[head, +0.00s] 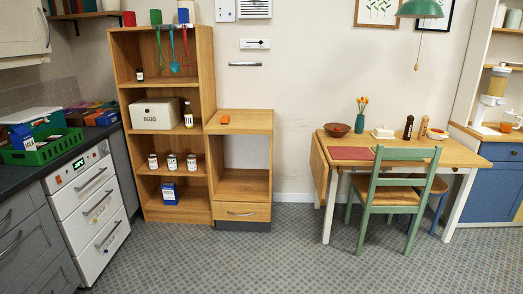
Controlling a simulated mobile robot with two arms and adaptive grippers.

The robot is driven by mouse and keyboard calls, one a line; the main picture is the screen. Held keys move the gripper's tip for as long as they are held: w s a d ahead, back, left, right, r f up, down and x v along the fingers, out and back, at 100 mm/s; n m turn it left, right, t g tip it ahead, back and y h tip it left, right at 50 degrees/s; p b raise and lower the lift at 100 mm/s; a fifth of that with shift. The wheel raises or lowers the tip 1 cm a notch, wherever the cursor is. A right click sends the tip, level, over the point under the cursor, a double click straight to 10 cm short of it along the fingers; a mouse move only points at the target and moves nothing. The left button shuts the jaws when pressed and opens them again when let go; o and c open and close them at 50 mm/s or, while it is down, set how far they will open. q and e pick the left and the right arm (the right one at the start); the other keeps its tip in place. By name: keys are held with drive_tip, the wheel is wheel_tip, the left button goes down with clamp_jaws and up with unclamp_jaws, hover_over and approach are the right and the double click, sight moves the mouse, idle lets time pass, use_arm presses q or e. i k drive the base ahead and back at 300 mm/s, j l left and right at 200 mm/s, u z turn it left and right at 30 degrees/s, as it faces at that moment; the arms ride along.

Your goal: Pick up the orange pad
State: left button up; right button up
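A small orange pad (225,119) lies flat on the top of the low wooden cabinet (255,122), near its back left corner. The cabinet stands against the wall, right of the tall wooden shelf. The pad's top is uncovered and nothing touches it. Neither of my grippers shows in the head view.
The tall shelf (205,75) holds a bread box (155,114), jars and a carton. A counter with a green crate (40,150) is at the left. A table (455,151) with a green chair (400,183) stands at the right. The tiled floor (240,262) in front is clear.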

sight(224, 120)
drive_tip(key=i+u, duration=0.1)
drive_tip(key=i, duration=0.4)
drive_tip(key=i+l+u, duration=0.15)
drive_tip(key=i, duration=0.3)
drive_tip(key=i+l+u, duration=0.1)
drive_tip(key=i, duration=0.4)
drive_tip(key=i+l+u, duration=0.15)
drive_tip(key=i, duration=0.3)
drive_tip(key=i+l, duration=0.15)
drive_tip(key=i, duration=0.35)
drive_tip(key=i+l+z, duration=0.15)
drive_tip(key=i, duration=0.4)
